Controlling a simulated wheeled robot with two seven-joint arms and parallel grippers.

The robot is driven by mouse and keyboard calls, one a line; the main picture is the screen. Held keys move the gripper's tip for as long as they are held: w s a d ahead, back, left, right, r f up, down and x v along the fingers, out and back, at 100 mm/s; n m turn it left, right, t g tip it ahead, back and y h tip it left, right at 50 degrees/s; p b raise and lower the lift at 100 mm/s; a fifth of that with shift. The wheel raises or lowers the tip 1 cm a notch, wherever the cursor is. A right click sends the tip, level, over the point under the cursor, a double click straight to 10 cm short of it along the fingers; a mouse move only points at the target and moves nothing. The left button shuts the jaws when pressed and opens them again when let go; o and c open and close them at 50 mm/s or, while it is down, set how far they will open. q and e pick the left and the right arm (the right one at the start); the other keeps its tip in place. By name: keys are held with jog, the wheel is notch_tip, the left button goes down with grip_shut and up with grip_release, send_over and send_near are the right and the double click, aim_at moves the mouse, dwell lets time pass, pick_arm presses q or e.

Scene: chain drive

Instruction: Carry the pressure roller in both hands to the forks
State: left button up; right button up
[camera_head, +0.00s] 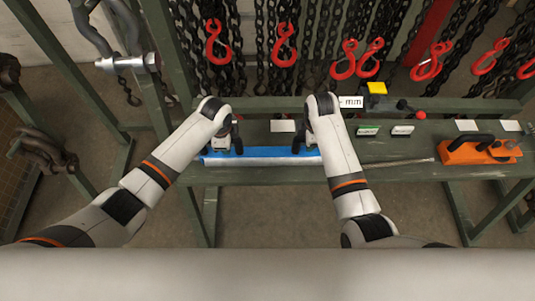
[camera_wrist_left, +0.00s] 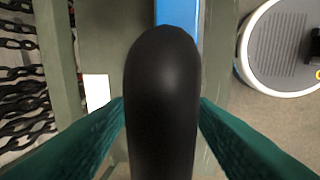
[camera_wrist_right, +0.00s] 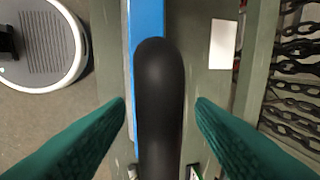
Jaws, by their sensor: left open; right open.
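The pressure roller appears to be the long blue and silver bar (camera_head: 265,153) lying lengthwise on the green bench in the head view. Its blue surface also shows in the left wrist view (camera_wrist_left: 178,14) and the right wrist view (camera_wrist_right: 148,18). My left gripper (camera_head: 232,148) is over its left part and my right gripper (camera_head: 302,143) over its right part. Both are open. In each wrist view, a black rounded handle (camera_wrist_left: 162,90) (camera_wrist_right: 160,100) stands between the spread green fingers, with gaps visible at the fingertips. I cannot tell which parts are the forks.
Chains with red hooks (camera_head: 284,45) hang behind. A metal cylinder (camera_head: 128,64) is at the upper left.

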pick_arm(q)
jog(key=shift+f, duration=0.3)
pick_arm(e)
jog(key=shift+f, duration=0.3)
pick_arm(q)
jog(key=shift+c, duration=0.3)
pick_arm(e)
jog(key=shift+c, duration=0.4)
pick_arm(q)
grip_shut()
pick_arm(e)
grip_shut()
pick_arm(q)
jog(key=shift+w, duration=0.1)
pick_arm(e)
jog(key=shift+w, duration=0.1)
pick_arm(q)
jog(key=shift+w+r, duration=0.2)
jog(key=shift+r, duration=0.05)
pick_arm(e)
jog(key=shift+w+r, duration=0.2)
jog(key=shift+r, duration=0.05)
